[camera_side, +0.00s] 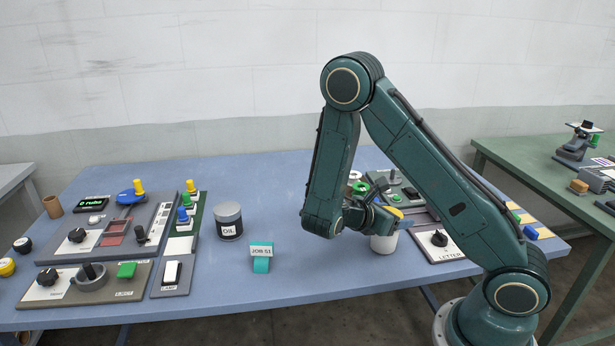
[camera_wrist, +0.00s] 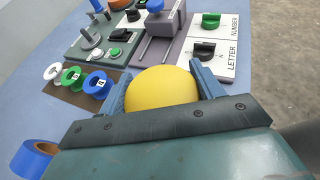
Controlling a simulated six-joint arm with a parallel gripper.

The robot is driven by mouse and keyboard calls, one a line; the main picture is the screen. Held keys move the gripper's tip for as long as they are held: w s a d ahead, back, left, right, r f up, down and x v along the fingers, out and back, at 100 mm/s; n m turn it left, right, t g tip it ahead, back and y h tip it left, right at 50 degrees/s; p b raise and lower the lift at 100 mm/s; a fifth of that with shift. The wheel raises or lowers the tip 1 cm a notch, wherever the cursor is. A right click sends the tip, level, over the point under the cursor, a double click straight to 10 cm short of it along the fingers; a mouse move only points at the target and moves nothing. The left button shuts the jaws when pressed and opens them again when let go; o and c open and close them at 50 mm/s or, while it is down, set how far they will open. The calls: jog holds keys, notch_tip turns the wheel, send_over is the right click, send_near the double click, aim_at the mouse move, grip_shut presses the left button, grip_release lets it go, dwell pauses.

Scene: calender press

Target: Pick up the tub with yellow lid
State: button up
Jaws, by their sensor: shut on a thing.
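The tub (camera_side: 384,241) is white with a yellow lid. In the side view it is upright on the right part of the blue table, its lid partly hidden by my gripper (camera_side: 383,212). In the wrist view the yellow lid (camera_wrist: 162,89) fills the space between the two blue fingers of my gripper (camera_wrist: 158,85). The fingers lie on both sides of it and are shut on the tub. I cannot tell whether the tub's base touches the table.
A teal JOB 51 stand (camera_side: 261,256) and a grey OIL tin (camera_side: 228,221) stand to the left. Control panels (camera_side: 110,240) fill the table's left side. Beyond the tub are spools (camera_wrist: 95,82) and a LETTER knob panel (camera_wrist: 205,52).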

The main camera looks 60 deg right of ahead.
jog(key=shift+r, duration=4.9)
